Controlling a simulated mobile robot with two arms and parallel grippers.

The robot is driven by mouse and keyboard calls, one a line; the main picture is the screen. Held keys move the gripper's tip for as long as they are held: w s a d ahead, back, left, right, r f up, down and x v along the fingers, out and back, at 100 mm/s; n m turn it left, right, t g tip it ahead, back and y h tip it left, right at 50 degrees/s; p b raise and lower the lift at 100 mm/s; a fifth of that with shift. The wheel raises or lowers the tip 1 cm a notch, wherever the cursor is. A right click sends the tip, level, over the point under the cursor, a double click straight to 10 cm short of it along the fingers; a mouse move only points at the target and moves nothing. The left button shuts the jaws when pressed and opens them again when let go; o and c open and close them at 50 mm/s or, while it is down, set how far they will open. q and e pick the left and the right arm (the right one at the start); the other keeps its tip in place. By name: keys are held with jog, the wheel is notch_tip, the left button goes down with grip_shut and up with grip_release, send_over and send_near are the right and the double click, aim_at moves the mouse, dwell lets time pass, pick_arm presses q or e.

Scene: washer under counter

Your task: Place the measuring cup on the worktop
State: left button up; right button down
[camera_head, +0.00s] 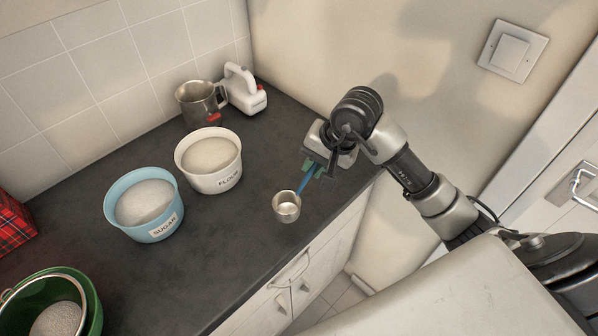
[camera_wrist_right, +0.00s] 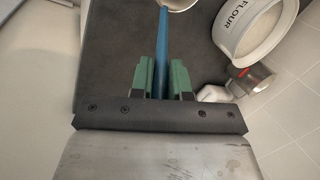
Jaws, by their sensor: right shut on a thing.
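The measuring cup (camera_head: 287,207) is a small metal cup with a blue handle (camera_head: 305,181). In the head view it is over the front right part of the dark worktop (camera_head: 230,245); I cannot tell whether it touches the surface. My right gripper (camera_head: 313,168) is shut on the blue handle, with the cup out in front of it. In the right wrist view the green fingers (camera_wrist_right: 160,78) sit on both sides of the blue handle (camera_wrist_right: 162,50), and only the cup's edge (camera_wrist_right: 178,4) shows at the top. My left gripper is not in view.
A white flour bowl (camera_head: 222,184) and a blue sugar bowl (camera_head: 127,232) stand left of the cup. A metal sifter (camera_head: 200,103) and a white mixer (camera_head: 246,92) are at the back. Green bowls (camera_head: 90,290) stand front left. The worktop around the cup is clear.

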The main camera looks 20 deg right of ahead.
jog(key=p+x, duration=0.1)
jog(key=x, duration=0.2)
jog(key=w+p+x, duration=0.1)
jog(key=x, duration=0.3)
jog(key=shift+r, duration=0.2)
jog(key=shift+f, duration=0.1)
jog(key=c, duration=1.1)
grip_release()
